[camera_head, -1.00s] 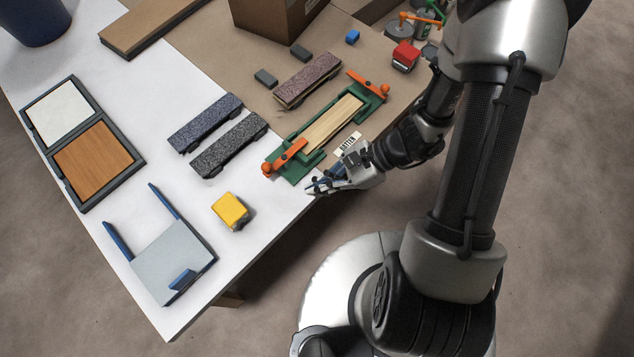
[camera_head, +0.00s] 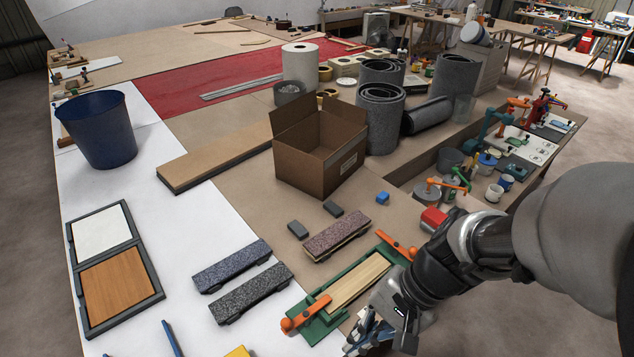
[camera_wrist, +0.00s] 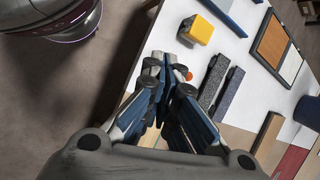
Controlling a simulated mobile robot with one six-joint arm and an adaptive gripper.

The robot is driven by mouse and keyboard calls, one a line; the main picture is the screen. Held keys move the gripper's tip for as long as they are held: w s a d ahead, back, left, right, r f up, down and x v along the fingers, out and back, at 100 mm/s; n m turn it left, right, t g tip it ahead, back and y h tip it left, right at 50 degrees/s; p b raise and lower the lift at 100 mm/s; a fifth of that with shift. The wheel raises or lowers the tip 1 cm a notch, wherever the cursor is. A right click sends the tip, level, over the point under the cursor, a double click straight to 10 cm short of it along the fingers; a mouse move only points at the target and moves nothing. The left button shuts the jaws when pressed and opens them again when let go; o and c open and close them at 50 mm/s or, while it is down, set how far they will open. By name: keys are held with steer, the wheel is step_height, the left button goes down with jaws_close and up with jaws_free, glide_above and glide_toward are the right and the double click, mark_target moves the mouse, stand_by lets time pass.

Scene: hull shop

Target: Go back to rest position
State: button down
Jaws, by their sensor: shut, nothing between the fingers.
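My gripper (camera_head: 368,338) is at the near right edge of the table in the head view, beside the green fixture (camera_head: 322,322) with orange clamp handles and a pale wood strip (camera_head: 358,283) in it. In the wrist view my gripper (camera_wrist: 160,70) is shut and empty, its fingertips together above the table edge. The arm comes in from the right and hides part of the fixture's near side.
Dark sanding blocks (camera_head: 250,292) lie left of the fixture. An open cardboard box (camera_head: 318,160), a blue bin (camera_head: 97,130) and grey rolls (camera_head: 380,118) stand farther back. A yellow block (camera_wrist: 196,29) sits near the table edge. Open floor (camera_wrist: 60,90) lies beside the table.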

steer(key=s+d+r+n+t+h, duration=0.2)
steer(key=d+r+n, duration=0.1)
steer(key=r, duration=0.3)
steer(key=s+d+r+n+t+h, duration=0.2)
steer(key=d+r+n+t+h, duration=0.1)
steer(key=r, duration=0.3)
steer(key=shift+d+n+h, duration=0.3)
steer(key=shift+d+n, duration=0.1)
steer(key=shift+n, duration=0.1)
steer(key=shift+r, duration=0.1)
